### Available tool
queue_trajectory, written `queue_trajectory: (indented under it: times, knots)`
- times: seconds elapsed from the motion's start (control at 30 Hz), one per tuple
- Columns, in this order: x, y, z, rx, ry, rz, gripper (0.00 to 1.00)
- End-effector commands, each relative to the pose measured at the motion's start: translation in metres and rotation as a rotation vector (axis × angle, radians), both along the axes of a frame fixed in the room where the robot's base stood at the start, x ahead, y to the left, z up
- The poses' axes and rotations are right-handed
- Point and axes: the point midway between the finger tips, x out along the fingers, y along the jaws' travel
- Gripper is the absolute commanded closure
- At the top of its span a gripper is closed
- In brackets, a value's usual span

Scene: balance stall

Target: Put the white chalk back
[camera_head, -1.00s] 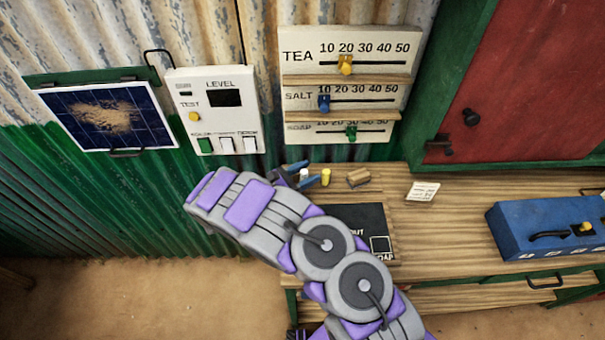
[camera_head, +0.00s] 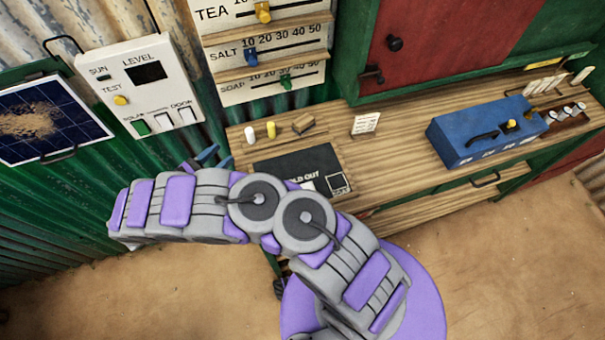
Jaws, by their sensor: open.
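The white chalk (camera_head: 249,134) is a short white stick standing upright at the back left of the wooden bench (camera_head: 400,152). The yellow chalk (camera_head: 271,129) stands just to its right. My gripper (camera_head: 207,157) shows only its blue fingers beyond my arm, left of the white chalk and apart from it. It is open and nothing shows between its fingers. The dark slate (camera_head: 290,165), with "SOLD OUT" lettering and a small white square, lies in front of the chalks. My arm covers the slate's front edge.
A small wooden block (camera_head: 303,123) and a white card (camera_head: 366,123) are on the bench right of the chalks. A blue box (camera_head: 485,133) is farther right. The slider board (camera_head: 265,55) and level panel (camera_head: 140,85) are on the wall behind.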

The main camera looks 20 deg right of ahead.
Motion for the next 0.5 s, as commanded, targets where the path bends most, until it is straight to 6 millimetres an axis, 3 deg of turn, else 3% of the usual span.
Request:
queue_trajectory:
  times: [0.17,0.27,0.5]
  knots:
    - [0.004,-0.011,0.012,0.013,-0.018,-0.03,0.45]
    - [0.011,-0.036,0.035,0.038,-0.048,-0.093,0.45]
    - [0.01,-0.115,0.099,0.141,-0.143,-0.306,0.45]
